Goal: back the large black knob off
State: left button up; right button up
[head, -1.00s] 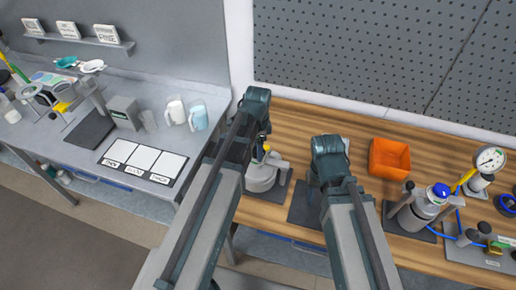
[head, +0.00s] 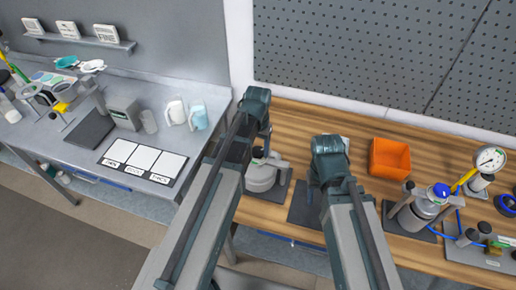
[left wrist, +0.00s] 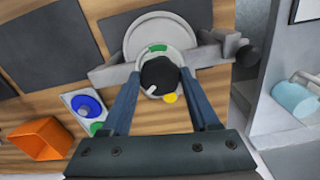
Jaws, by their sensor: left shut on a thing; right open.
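The large black knob (left wrist: 157,74), with a white pointer line, sits on a round pale collar of the grey drum agitator (left wrist: 158,36). The collar has a green mark at the top and a yellow dot lower right. My left gripper (left wrist: 161,77) has its blue fingers on either side of the knob and is shut on it. In the head view the agitator (head: 262,178) stands on the wooden bench below my left gripper (head: 264,140), partly hidden by my arm. My right gripper (head: 317,187) is open over a dark mat, its fingers mostly hidden.
A smaller black side knob (left wrist: 248,55) projects from the agitator's bar. An orange bin (head: 390,158) and a blue-capped cylinder station (head: 420,208) stand to the right. A grey bench (head: 75,160) with beakers and labelled white squares (head: 145,159) lies left.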

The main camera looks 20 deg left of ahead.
aim_at(258, 151)
pick_arm(q)
jog(key=n, duration=0.4)
jog(key=shift+s, duration=0.1)
jog(key=shift+n, duration=2)
jog(key=o, duration=1.4)
notch_tip(258, 151, up, 14)
jog(key=p, duration=1.4)
jog(key=shift+f, duration=0.15)
